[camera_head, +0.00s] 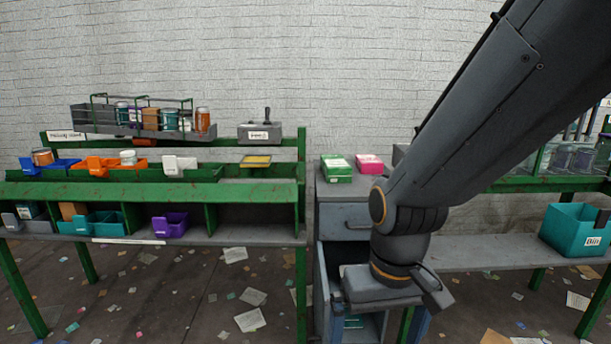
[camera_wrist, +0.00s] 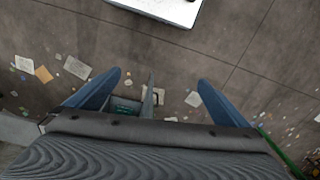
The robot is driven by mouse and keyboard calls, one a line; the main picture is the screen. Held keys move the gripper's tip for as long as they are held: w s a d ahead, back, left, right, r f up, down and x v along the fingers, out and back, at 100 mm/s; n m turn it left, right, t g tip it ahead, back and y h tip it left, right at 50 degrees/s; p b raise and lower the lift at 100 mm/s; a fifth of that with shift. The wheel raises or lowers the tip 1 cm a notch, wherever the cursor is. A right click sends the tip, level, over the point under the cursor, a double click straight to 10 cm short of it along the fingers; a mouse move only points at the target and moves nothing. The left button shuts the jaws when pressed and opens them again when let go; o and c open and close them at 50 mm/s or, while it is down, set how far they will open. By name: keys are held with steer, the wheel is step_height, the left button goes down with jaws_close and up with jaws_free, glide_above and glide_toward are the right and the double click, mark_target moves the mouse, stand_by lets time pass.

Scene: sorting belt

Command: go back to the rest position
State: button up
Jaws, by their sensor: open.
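My gripper (camera_wrist: 159,77) is open, its two blue fingers spread wide in the wrist view. No object is held between them. Below and between them the wrist view shows the floor and part of a grey compartment with a teal thing (camera_wrist: 125,105) in it. In the head view my arm comes down from the upper right. Its wrist is low, in front of the grey cabinet (camera_head: 343,215), and hides part of it. I cannot tell whether the gripper touches the cabinet.
A green packing bench (camera_head: 150,192) with bins stands at left. Green boxes (camera_head: 336,175) and a pink box (camera_head: 369,164) lie on the cabinet top. A teal bin (camera_head: 570,232) stands on the right bench (camera_head: 490,253). Paper scraps litter the floor. A white-topped thing (camera_wrist: 160,6) shows at the wrist view's top.

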steer(key=s+d+r+m+p, duration=0.2)
steer(key=d+r+p, duration=0.6)
steer(key=r+p, duration=0.1)
steer(key=shift+h+p, duration=0.3)
steer(key=shift+p, duration=0.3)
